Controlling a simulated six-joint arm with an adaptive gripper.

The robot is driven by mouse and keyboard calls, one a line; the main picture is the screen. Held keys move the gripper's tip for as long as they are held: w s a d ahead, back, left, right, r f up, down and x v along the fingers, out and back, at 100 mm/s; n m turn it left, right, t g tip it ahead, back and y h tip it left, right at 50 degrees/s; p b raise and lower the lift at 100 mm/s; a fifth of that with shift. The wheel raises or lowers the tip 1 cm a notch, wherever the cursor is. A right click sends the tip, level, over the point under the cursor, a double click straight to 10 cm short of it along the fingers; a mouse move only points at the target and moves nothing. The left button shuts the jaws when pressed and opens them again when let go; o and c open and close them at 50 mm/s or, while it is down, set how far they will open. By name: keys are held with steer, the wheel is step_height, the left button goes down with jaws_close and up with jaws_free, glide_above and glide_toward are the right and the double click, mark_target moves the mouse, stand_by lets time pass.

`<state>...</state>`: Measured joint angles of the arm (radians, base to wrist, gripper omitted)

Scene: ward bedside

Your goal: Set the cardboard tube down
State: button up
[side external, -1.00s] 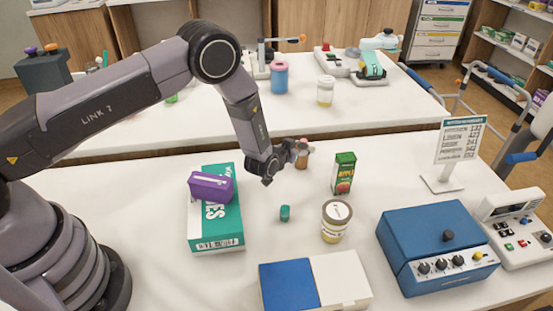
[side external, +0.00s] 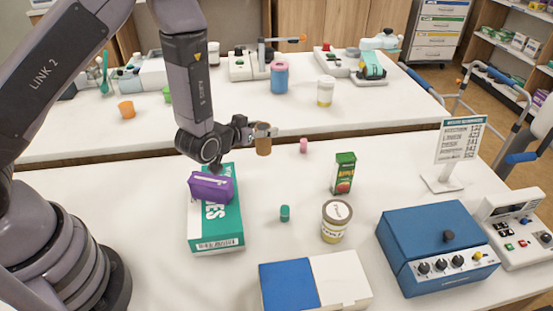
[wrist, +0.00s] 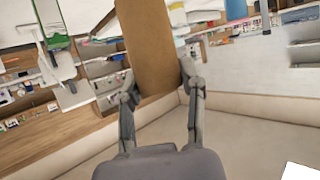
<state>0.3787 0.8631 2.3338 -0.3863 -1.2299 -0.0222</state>
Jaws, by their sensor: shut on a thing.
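The brown cardboard tube (side external: 263,140) is held upright in my gripper (side external: 251,135), in the air above the back part of the near table (side external: 370,185). In the wrist view the tube (wrist: 150,45) stands between the two fingers of my gripper (wrist: 158,95), which are shut on it. Its lower end is clear of the tabletop in the side view.
A purple pouch (side external: 211,188) lies on a green and white box (side external: 225,225) below my arm. A pink cylinder (side external: 304,145), a teal cap-like piece (side external: 285,213), a juice carton (side external: 344,173) and a lidded jar (side external: 335,221) stand to the right. Table between them is bare.

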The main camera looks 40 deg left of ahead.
steer(key=shift+s+a+m+h, duration=0.2)
steer(key=shift+a+m+h, duration=0.1)
steer(key=shift+a, duration=0.4)
steer(key=s+a+m+g+h, duration=0.4)
steer(key=s+a+m+h, duration=0.4)
steer(key=s+h, duration=0.1)
steer(key=shift+m, duration=0.3)
steer(key=shift+w+d+f, duration=0.2)
steer(key=shift+w+f, duration=1.9)
steer(key=shift+w, duration=0.2)
steer(key=shift+w+d+f, duration=0.15)
steer(key=shift+w+f, duration=1.9)
steer(key=shift+w, duration=0.25)
steer(key=shift+w+d+f, duration=0.2)
steer(key=shift+w+f, duration=1.9)
steer(key=shift+w, duration=0.2)
steer(key=shift+f, duration=0.1)
steer(key=o, duration=0.9)
steer(key=shift+o, duration=0.2)
